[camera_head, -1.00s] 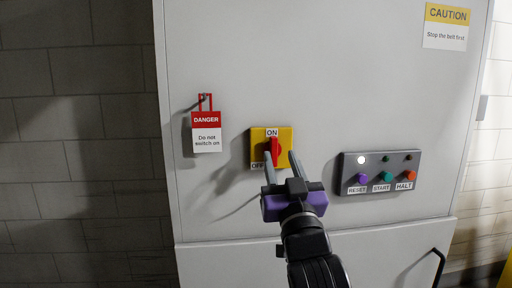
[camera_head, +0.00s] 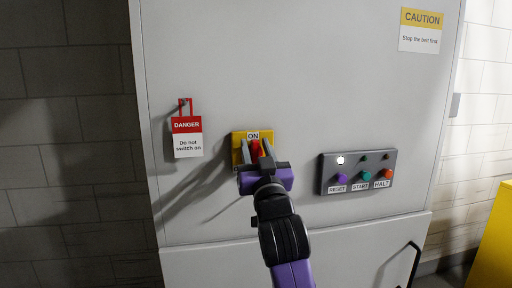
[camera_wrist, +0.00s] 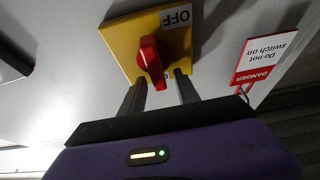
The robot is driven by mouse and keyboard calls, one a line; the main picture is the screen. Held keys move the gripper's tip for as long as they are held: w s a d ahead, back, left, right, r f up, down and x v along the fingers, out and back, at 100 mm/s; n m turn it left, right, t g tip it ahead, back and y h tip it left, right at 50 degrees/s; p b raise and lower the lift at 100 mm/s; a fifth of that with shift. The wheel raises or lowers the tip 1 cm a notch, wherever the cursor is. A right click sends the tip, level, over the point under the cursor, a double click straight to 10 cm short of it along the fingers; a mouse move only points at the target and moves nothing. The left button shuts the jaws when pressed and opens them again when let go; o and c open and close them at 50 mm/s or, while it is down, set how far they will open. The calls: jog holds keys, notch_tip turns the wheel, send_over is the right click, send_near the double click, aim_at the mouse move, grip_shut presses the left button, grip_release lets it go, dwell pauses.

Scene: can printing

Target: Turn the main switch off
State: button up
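The main switch is a red rotary handle (camera_head: 255,148) on a yellow plate (camera_head: 238,137) on the grey cabinet door. The handle stands roughly upright, its end toward the ON label (camera_head: 253,135). In the wrist view, which is upside down, the red handle (camera_wrist: 150,58) shows in front of the yellow plate (camera_wrist: 122,38), with the OFF label (camera_wrist: 176,18) at the top. My gripper (camera_head: 255,151) is open. Its fingers (camera_wrist: 160,82) are apart, on either side of the handle's near end. I cannot tell whether they touch it. The head view hides the OFF label behind my gripper.
A red and white danger tag (camera_head: 187,137) hangs left of the switch. To the right is a button panel (camera_head: 357,171) with RESET, START and HALT; its left light (camera_head: 340,160) is lit white. A caution sign (camera_head: 420,30) is at upper right. A black door handle (camera_head: 402,265) sits lower right.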

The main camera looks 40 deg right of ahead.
grip_shut()
